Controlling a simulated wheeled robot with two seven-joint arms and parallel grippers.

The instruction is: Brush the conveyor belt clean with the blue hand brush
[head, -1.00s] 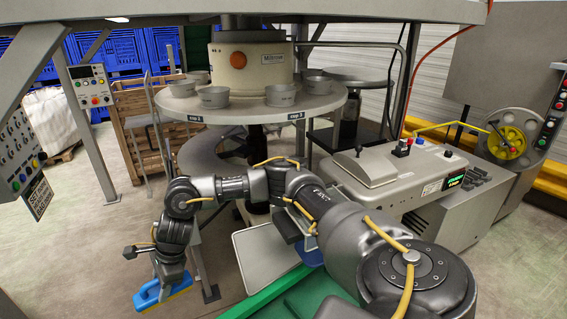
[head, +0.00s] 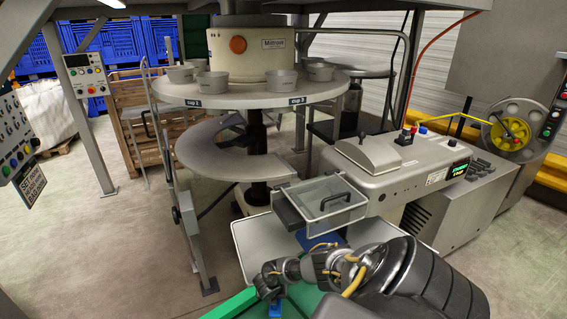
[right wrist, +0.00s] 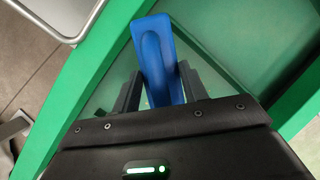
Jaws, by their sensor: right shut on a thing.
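The blue hand brush is in my right gripper. Its smooth blue handle (right wrist: 155,50) stands between the two dark fingers in the right wrist view, and the gripper (right wrist: 158,85) is shut on it. In the head view my right gripper (head: 271,290) is at the bottom centre, with a small bit of the brush (head: 276,308) showing below it. The brush's bristles are hidden. The green conveyor (head: 238,304) lies beneath at the bottom edge. In the right wrist view its surface (right wrist: 225,35) spreads around the brush. I cannot tell whether the bristles touch it. My left gripper is not in view.
A pale tray (head: 255,250) sits beyond the conveyor, with a clear-lidded box (head: 325,197) on the grey machine (head: 400,165) behind it. A round table with cups (head: 250,92) stands further back. A metal post (head: 195,240) rises left of the tray. Open floor lies left.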

